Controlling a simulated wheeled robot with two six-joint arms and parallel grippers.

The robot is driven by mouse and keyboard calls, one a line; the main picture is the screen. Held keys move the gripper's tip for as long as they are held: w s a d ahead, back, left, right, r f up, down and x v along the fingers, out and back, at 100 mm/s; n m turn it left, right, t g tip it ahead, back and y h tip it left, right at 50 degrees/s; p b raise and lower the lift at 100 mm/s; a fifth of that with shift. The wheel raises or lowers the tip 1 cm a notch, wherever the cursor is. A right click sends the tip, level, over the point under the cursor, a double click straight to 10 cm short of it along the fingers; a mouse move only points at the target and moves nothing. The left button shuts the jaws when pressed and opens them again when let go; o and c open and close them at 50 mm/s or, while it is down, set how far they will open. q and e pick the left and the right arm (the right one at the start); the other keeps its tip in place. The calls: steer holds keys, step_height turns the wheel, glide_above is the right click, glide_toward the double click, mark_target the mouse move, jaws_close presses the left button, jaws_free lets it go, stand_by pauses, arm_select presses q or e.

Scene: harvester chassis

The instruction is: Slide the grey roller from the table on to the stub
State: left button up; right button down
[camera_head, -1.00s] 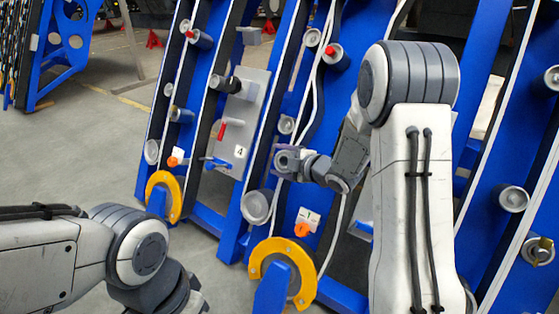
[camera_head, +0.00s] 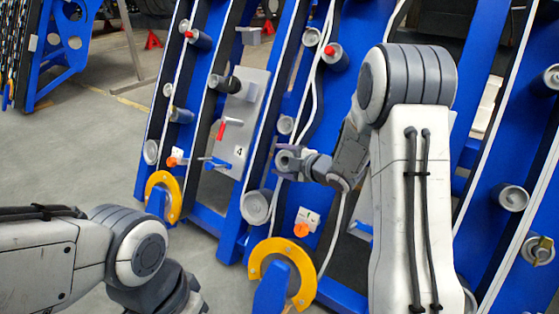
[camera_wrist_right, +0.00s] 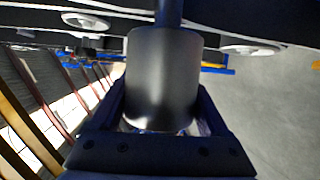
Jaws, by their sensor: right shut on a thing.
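In the right wrist view my right gripper (camera_wrist_right: 160,105) is shut on the dark grey roller (camera_wrist_right: 162,75), with a finger on each side of it. A dark shaft, apparently the stub (camera_wrist_right: 168,12), meets the roller's far end in line with it. I cannot tell how far, if at all, it reaches inside. No table shows.
The blue frame (camera_head: 230,215) carries several grey rollers (camera_head: 257,206), yellow half-rings (camera_head: 283,262) and a grey plate marked 4 (camera_head: 245,110). White hoses (camera_head: 313,100) run close to my right wrist. Open floor (camera_head: 70,150) lies at the left.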

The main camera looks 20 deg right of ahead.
steer(key=shift+w+d+f, duration=0.65)
steer(key=shift+w+d, duration=0.1)
steer(key=shift+d, duration=0.2)
steer(key=shift+w+d+f, duration=0.65)
steer(key=shift+w+d, duration=0.1)
steer(key=shift+d, duration=0.2)
jaws_free()
steer(key=shift+s, duration=0.1)
step_height(320, 180, up, 5)
steer(key=p, duration=0.2)
steer(key=shift+d+r+p, duration=0.1)
steer(key=shift+d+p, duration=0.05)
steer(key=shift+p, duration=0.25)
steer(key=s+d+r+p, duration=0.4)
steer(key=s+d+r, duration=0.1)
steer(key=s+d, duration=0.2)
steer(key=shift+v, duration=0.9)
steer(key=shift+w+a, duration=0.1)
steer(key=shift+a, duration=0.05)
